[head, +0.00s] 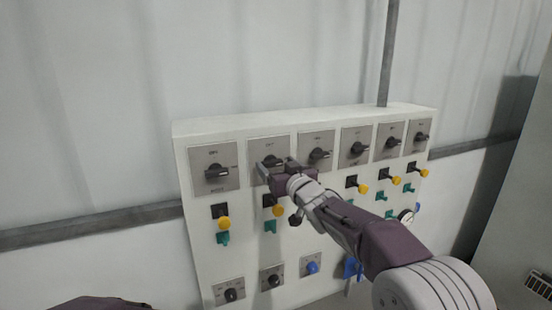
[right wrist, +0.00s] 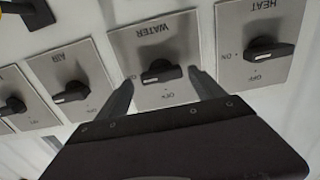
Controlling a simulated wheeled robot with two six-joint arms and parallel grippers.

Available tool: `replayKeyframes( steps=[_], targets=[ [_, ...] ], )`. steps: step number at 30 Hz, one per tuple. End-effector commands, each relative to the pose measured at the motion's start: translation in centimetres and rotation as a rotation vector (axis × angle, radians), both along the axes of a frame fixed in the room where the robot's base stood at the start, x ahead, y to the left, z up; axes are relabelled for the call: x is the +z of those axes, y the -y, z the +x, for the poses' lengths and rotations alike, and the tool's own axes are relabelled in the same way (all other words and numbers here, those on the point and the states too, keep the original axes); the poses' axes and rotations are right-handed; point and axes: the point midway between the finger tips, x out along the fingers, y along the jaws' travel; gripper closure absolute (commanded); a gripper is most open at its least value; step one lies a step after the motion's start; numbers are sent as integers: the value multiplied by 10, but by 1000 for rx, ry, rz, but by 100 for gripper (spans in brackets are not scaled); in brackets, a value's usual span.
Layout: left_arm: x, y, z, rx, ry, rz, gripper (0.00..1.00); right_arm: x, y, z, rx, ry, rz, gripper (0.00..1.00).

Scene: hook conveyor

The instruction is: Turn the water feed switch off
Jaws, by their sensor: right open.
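The water switch is a black rotary knob (right wrist: 162,71) on a grey plate marked WATER, shown upside down in the right wrist view. The light mark on its handle is at the left end in that view, toward the ON side; OFF is printed at another side of the plate. In the head view it is the second large switch (head: 272,160) from the left in the top row, partly behind my gripper. My right gripper (head: 276,168) is open, its fingers on either side of the knob. I cannot tell if they touch it. My left gripper is not in view.
The heat switch (right wrist: 268,48) and air switch (right wrist: 70,92) flank the water switch closely. Below the top row, the white panel (head: 190,150) carries yellow-tipped levers (head: 222,222), green valves and small knobs (head: 230,294). A grey cabinet (head: 515,210) stands at the right.

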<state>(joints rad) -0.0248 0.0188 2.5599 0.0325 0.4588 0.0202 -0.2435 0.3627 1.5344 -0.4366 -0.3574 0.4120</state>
Motion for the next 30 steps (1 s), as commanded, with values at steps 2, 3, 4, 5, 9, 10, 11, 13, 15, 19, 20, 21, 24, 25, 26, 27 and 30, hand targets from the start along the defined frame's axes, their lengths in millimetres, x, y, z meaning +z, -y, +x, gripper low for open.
replayKeyframes(
  steps=[2, 3, 4, 5, 9, 10, 11, 13, 15, 19, 20, 21, 24, 25, 26, 27, 30],
  targets=[
    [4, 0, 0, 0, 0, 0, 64, 1, -2, 5, 0, -1, 0, 22],
    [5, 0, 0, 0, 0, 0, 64, 0, -3, 6, 0, 0, 0, 22],
    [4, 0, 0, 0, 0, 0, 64, 0, -3, 7, 0, 0, 0, 22],
    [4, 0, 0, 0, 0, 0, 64, 0, -3, 7, 0, 0, 0, 22],
    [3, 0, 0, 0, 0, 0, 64, -1, -3, 7, 0, 0, 0, 22],
    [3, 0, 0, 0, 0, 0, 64, -1, -3, 7, 0, 0, 0, 25],
    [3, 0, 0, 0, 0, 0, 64, -1, -3, 7, 0, 0, 0, 33],
    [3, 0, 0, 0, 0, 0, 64, -1, -3, 7, 0, 0, 0, 52],
    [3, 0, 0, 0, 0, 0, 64, -1, -3, 7, 1, 0, 0, 72],
    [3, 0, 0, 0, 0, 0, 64, -1, -3, 7, 0, 0, 0, 84],
    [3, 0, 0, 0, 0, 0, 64, -1, -3, 7, 0, 0, 0, 84],
    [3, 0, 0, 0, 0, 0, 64, -1, -3, 7, 0, 0, 0, 84],
    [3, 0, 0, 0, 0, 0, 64, -1, -3, 6, 0, 3, -6, 84],
    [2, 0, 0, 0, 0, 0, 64, -1, -3, 6, 0, 5, -11, 84],
    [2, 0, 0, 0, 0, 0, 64, -2, -3, 6, 0, 7, -17, 84],
    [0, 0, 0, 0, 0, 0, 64, -2, -3, 6, 0, 11, -26, 84],
    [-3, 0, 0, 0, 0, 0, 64, -3, -3, 6, 1, 25, -64, 84]
  ],
)
